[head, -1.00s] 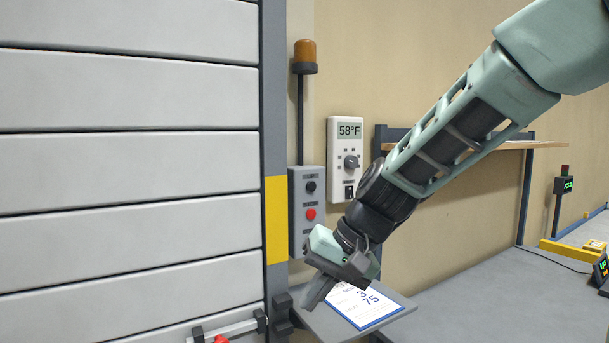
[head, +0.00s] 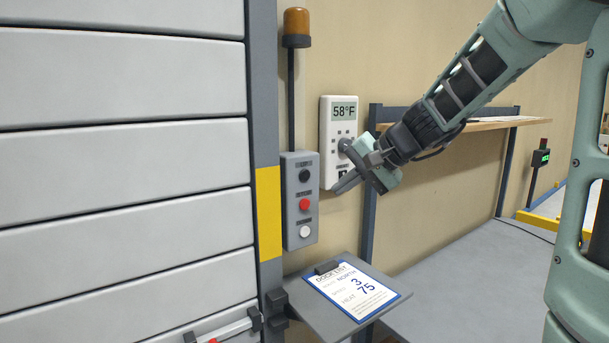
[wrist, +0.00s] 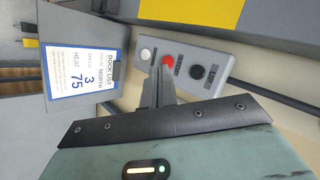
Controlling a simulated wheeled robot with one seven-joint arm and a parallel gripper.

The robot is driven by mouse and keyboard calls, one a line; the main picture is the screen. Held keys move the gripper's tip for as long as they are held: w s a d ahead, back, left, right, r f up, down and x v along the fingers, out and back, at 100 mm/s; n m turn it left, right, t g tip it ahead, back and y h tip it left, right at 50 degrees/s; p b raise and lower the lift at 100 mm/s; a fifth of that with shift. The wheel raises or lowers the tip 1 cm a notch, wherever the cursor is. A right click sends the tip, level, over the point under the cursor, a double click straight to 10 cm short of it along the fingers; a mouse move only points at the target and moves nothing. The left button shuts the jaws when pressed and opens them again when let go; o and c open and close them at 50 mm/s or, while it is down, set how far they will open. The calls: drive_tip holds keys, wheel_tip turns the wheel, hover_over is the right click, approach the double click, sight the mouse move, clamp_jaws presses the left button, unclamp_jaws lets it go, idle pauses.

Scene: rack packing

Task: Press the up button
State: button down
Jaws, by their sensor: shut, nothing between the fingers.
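The grey button box (head: 288,215) hangs on the wall right of the roller door. It has a black button (head: 305,175) at the top, a red button (head: 305,204) in the middle and a white button (head: 305,231) at the bottom. In the wrist view the label beside the black button (wrist: 196,71) reads UP. My gripper (head: 338,188) is shut and empty, its tips pointing left toward the box from its right side. In the wrist view the fingers (wrist: 158,78) overlap the box near the red button; contact cannot be told.
A white thermostat (head: 343,112) showing 58°F is on the wall behind my gripper. A small shelf with a dock list clipboard (head: 352,289) juts out below. An amber lamp (head: 297,22) stands above the box. A wooden shelf (head: 480,124) is at the right.

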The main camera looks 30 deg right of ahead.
sight(305, 175)
drive_tip(key=shift+w, duration=0.1)
drive_tip(key=w+p, duration=0.2)
drive_tip(key=w, duration=0.6)
drive_tip(key=shift+w+a, duration=0.2)
drive_tip(key=shift+w, duration=0.1)
drive_tip(key=shift+w, duration=0.15)
idle(1.8)
drive_tip(key=shift+w, duration=0.25)
